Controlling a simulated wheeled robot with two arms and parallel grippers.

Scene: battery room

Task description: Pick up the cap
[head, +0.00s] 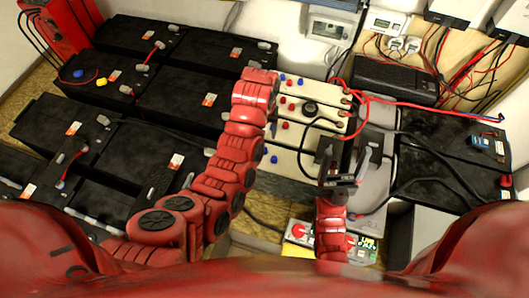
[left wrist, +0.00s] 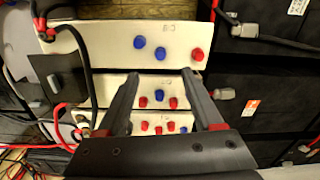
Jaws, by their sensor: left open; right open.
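Several small red and blue caps sit on the tops of white battery units (head: 330,118). In the left wrist view, a blue cap (left wrist: 139,42), another blue cap (left wrist: 160,54) and a red cap (left wrist: 197,54) are on the nearest white top. I cannot tell which cap is meant. My left gripper (left wrist: 160,76) is open and empty, its fingers apart over these tops. Its jaws are hidden in the head view. My right gripper (head: 349,160) is open, beside the white units.
Large black batteries (head: 180,93) fill the left. A blue cap (head: 78,73) and a yellow cap (head: 101,82) lie on one. Red cables (head: 420,105) and black cables run across the right side. A box with coloured buttons (head: 299,231) stands near the right arm.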

